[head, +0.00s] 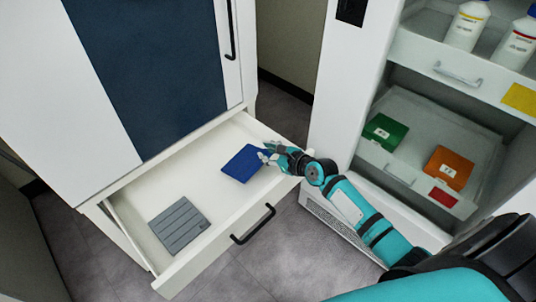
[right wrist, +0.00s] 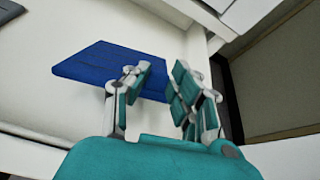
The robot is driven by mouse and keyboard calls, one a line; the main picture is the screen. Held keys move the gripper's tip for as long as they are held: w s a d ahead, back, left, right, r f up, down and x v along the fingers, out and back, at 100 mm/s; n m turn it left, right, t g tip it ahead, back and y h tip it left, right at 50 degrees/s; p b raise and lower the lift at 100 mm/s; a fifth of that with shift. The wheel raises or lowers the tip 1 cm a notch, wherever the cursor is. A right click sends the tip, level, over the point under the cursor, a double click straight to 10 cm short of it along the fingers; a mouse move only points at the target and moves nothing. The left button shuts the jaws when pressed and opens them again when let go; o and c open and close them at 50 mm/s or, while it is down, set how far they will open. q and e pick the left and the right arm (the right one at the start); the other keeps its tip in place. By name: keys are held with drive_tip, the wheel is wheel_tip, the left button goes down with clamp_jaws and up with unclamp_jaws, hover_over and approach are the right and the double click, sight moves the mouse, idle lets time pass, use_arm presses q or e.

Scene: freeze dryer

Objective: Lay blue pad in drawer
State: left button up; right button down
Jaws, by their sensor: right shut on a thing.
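The blue pad (head: 241,163) is a flat dark-blue slab over the right part of the open white drawer (head: 238,225). It also shows in the right wrist view (right wrist: 95,65), its near right edge between the fingers. My right gripper (head: 266,156) reaches in over the drawer's right side and is shut on the pad's right edge. In the right wrist view my gripper (right wrist: 158,82) has a finger on either side of that edge. I cannot tell whether the pad touches the drawer floor. My left gripper is out of view.
A grey ribbed pad (head: 180,225) lies in the drawer's left part. The drawer front has a black handle (head: 253,224). On the right, an open cabinet has a tray (head: 397,174) with a green box (head: 384,132) and an orange box (head: 448,168); white bottles (head: 466,25) stand above.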

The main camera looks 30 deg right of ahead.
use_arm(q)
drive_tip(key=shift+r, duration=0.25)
use_arm(e)
drive_tip(key=shift+f, duration=0.2)
drive_tip(key=c, duration=1.1)
unclamp_jaws()
drive_tip(key=shift+r, duration=0.2)
use_arm(q)
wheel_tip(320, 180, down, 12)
drive_tip(key=p, duration=0.3)
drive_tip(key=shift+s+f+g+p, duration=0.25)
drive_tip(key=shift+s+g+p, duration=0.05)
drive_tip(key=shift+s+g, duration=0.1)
use_arm(e)
drive_tip(key=v, duration=1.2)
